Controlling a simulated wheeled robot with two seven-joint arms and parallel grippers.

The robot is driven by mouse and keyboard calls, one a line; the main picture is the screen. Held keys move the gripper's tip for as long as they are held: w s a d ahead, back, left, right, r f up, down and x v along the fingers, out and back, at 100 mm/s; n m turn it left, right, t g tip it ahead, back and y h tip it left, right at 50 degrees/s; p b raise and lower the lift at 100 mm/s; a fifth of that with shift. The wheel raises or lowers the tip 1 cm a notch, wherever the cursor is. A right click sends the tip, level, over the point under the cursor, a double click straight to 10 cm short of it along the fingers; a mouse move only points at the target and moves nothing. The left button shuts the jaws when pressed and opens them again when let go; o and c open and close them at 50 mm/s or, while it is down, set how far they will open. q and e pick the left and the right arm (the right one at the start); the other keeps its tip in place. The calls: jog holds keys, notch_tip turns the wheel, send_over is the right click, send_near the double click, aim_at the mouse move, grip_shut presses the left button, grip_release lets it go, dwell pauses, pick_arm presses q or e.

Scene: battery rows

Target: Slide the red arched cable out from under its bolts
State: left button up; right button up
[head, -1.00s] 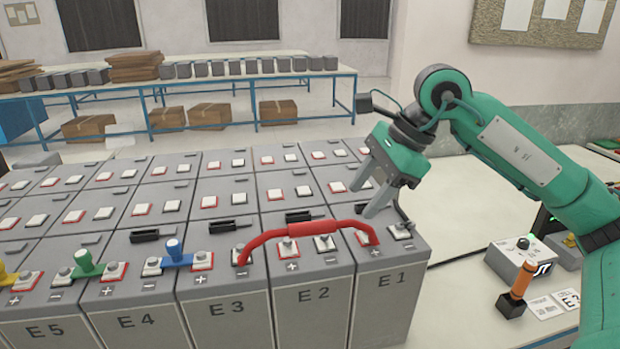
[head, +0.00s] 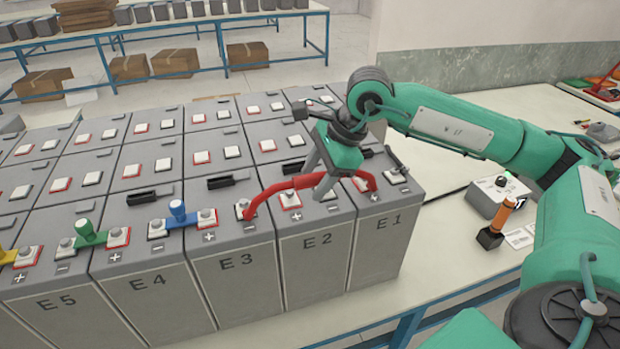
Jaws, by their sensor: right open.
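The red arched cable (head: 276,189) spans the front row of batteries, from a bolted terminal on E3 (head: 245,209) across E2 to one on E1 (head: 370,184). Both its ends sit at their bolts. My right gripper (head: 319,180) points down over the cable's middle, above E2, with its jaws open. One finger is in front of the cable and the other looks to be behind it. I cannot tell whether the fingers touch it. The gripper hides part of the cable. My left gripper is out of view.
Blue (head: 179,212) and green (head: 86,231) links join terminals to the left. Black clips lie on the battery tops. A grey box with a knob (head: 495,196) and an orange-handled tool (head: 502,214) stand on the table at right.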

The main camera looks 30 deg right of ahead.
jog(key=shift+x, duration=1)
jog(key=shift+w+a+f+p, duration=0.2)
jog(key=shift+f+p, duration=0.15)
jog(key=shift+f, duration=0.2)
jog(key=shift+s, duration=0.1)
grip_shut()
jog(key=shift+r+b, duration=0.15)
jog(key=shift+b, duration=0.25)
jog(key=shift+s, duration=0.25)
jog(key=shift+s+b, duration=0.3)
jog(key=shift+b, duration=0.05)
jog(key=shift+s+a+b, duration=0.2)
jog(key=shift+s+b, duration=0.15)
jog(key=shift+s, duration=0.35)
jog(key=shift+s+a+b, duration=0.2)
jog(key=shift+s+b, duration=0.15)
jog(key=shift+s, duration=0.35)
